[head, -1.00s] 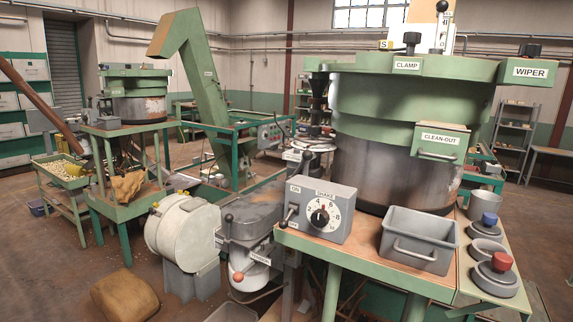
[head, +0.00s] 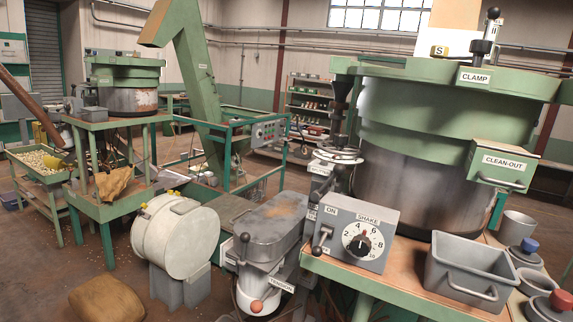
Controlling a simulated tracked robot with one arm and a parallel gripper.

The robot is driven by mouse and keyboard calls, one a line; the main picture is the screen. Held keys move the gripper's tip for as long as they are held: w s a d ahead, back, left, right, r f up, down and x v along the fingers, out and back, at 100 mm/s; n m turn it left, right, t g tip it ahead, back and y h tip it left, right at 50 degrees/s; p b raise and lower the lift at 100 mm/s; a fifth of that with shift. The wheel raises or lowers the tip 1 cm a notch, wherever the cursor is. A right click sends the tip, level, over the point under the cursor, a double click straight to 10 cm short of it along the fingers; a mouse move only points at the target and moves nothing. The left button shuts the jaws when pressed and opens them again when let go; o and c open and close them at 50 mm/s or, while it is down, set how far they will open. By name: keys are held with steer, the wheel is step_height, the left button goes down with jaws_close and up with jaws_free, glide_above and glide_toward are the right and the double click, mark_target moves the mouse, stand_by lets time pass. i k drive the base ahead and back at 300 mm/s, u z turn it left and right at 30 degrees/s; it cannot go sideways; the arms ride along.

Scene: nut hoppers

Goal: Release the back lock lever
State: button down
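My gripper is not in view. No lever labelled as the back lock can be made out. A black-knobbed lever (head: 487,38) stands upright on top of the large green hopper (head: 430,125), above the CLAMP label. A short lever (head: 321,243) with a dark knob sits on the left side of the grey SHAKE box (head: 352,234). Another dark-knobbed lever (head: 244,246) stands at the left front of the grey motor unit (head: 270,225), which carries a TENSION label. Whether any of these is the lock lever cannot be told.
A grey bin (head: 468,272) and lidded pots with blue and red knobs crowd the bench at right. A smaller hopper (head: 125,85) stands on a green table at left. A brown sack (head: 106,298) lies on the floor, with open floor around it.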

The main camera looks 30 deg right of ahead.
mark_target(339, 170)
steer(key=z, duration=0.05)
steer(key=i, duration=1.15)
steer(key=z, duration=0.65)
